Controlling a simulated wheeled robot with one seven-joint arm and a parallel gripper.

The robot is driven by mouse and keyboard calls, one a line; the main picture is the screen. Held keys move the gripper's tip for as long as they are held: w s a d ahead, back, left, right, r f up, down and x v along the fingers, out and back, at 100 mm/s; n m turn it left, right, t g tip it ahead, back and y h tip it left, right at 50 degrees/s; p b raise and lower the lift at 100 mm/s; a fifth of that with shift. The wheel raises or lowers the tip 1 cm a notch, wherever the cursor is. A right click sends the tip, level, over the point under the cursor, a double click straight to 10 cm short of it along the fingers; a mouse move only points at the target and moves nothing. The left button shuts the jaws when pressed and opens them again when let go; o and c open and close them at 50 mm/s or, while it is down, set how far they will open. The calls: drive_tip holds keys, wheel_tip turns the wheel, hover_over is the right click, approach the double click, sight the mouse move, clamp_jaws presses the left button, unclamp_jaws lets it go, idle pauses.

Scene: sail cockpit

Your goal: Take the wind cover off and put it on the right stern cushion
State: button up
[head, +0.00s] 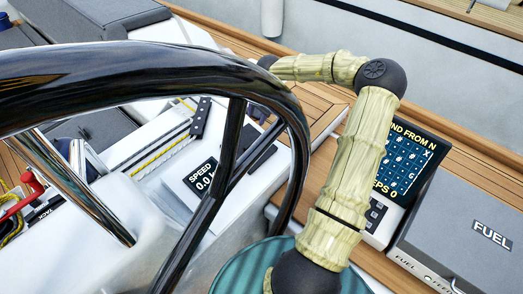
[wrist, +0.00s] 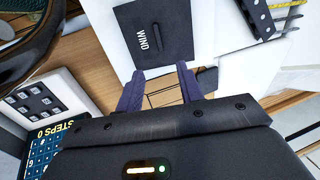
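The wind cover (wrist: 128,22) is a dark square plate marked WIND with a thin raised grip bar, lying on a white panel in the wrist view. In the head view a dark plate (head: 262,150), apparently this cover, shows partly behind the steering wheel. My gripper (wrist: 160,71) is open, its two purple fingers pointing at the cover's near edge with nothing between them. In the head view the wheel rim mostly hides it. Grey cushions (head: 90,14) show at the upper left; I cannot tell which is the right stern cushion.
The black wheel rim (head: 150,62) crosses close in front. A speed display (head: 203,178) sits left of the dark plate. A grey FUEL box (head: 470,215) and a keypad screen (head: 408,160) stand at the right. Wooden decking (head: 318,95) lies behind.

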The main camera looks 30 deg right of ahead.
drive_tip(key=shift+a, duration=0.1)
hover_over(251, 145)
drive_tip(key=f, duration=1.1)
drive_tip(key=shift+s+d, duration=0.1)
drive_tip(key=shift+d, duration=0.15)
drive_tip(key=shift+f, duration=0.4)
drive_tip(key=shift+a, duration=0.1)
drive_tip(key=shift+a, duration=0.1)
